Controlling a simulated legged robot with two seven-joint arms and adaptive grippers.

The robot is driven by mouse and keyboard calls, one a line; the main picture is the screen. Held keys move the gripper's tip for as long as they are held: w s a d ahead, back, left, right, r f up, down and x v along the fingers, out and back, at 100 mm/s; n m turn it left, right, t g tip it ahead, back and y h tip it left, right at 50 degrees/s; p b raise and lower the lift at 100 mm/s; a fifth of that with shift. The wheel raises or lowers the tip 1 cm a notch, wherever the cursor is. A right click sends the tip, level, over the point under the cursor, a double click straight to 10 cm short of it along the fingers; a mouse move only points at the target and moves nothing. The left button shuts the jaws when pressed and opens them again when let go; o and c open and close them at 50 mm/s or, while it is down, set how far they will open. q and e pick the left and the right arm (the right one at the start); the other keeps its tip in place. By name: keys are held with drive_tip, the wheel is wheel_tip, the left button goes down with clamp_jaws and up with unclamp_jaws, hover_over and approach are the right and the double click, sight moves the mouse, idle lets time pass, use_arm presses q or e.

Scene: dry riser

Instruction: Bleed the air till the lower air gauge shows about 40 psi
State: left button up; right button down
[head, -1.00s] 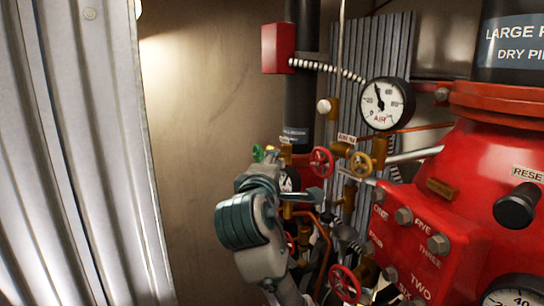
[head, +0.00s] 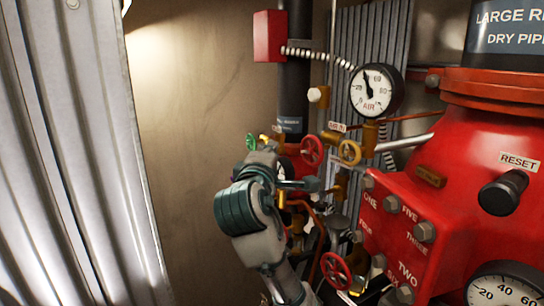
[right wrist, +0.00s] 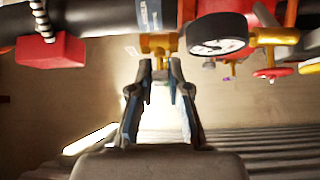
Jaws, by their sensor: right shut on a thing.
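The air gauge (head: 376,92) at upper right in the head view has its needle a little left of straight up, near 40. The lower gauge is hidden behind my right arm in the head view. A black-rimmed gauge (right wrist: 218,46) shows at a slant in the right wrist view, its reading too small to tell. A green handle (head: 251,141) sits left of the pipe. My right gripper (right wrist: 160,78) is shut on a brass valve fitting (right wrist: 158,44), its fingertips at either side of the fitting's stem. My left gripper is not in view.
The red valve body (head: 440,190) fills the right side. A red box (head: 269,37) is above. Corrugated metal (head: 85,150) stands at left, with bare wall between.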

drive_tip(key=shift+w+a+f+m+t+h+b, duration=0.2)
drive_tip(key=shift+f+m+t+h+b, duration=0.6)
drive_tip(key=shift+m+b, duration=0.55)
drive_tip(key=shift+w+a+f+m+t+h+b, duration=0.15)
drive_tip(key=shift+f+m+t+h+b, duration=0.35)
drive_tip(key=shift+m+t+b, duration=0.8)
drive_tip(key=shift+f+g, duration=0.1)
drive_tip(key=shift+g, duration=0.2)
drive_tip(key=c, duration=1.1)
unclamp_jaws()
drive_tip(key=shift+c, duration=0.2)
drive_tip(key=shift+a, duration=0.25)
drive_tip(key=v, duration=1.2)
drive_tip(key=shift+w+a, duration=0.1)
